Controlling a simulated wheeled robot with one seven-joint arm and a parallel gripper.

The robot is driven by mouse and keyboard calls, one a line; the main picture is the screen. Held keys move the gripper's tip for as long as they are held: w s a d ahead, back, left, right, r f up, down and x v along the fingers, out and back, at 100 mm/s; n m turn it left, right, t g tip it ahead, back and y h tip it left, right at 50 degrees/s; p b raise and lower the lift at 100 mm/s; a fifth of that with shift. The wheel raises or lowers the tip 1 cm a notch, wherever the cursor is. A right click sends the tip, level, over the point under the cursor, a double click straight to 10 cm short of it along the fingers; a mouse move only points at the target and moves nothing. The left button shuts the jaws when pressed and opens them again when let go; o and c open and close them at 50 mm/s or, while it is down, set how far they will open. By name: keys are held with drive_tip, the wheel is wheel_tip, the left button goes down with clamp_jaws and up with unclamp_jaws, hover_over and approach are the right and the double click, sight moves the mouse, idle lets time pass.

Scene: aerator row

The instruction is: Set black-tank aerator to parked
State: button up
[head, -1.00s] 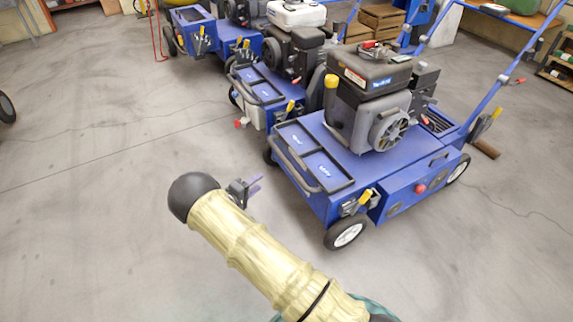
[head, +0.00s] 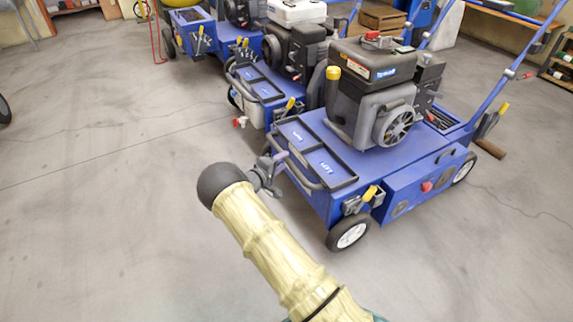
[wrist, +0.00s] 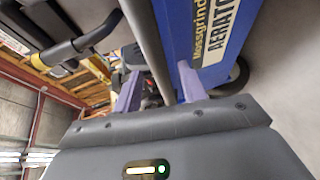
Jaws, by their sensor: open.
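The black-tank aerator (head: 385,165) is the nearest machine in the head view, blue with a black tank (head: 372,62) on its engine. A yellow-gripped lever (head: 370,193) sits at its near front corner, above the front wheel. Another yellow-gripped lever (head: 503,108) is at its rear. My gripper (head: 268,170) is at the aerator's front left, close to the grey front rail (head: 297,165). In the wrist view my gripper (wrist: 160,85) is open, and a grey bar (wrist: 147,40) passes between the fingers in the picture. I cannot tell whether they touch it.
A white-tank aerator (head: 262,85) stands close behind, with another blue aerator (head: 188,38) farther left. Wooden crates (head: 383,18) are at the back. The floor (head: 100,200) at left is clear. The wrist view shows a blue panel with lettering (wrist: 210,35) and a yellow-banded black part (wrist: 95,38).

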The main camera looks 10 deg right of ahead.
sight(287, 159)
drive_tip(key=shift+b+x, duration=0.5)
drive_tip(key=shift+x, duration=0.75)
drive_tip(key=shift+w+d, duration=0.25)
drive_tip(key=shift+w, duration=0.05)
clamp_jaws()
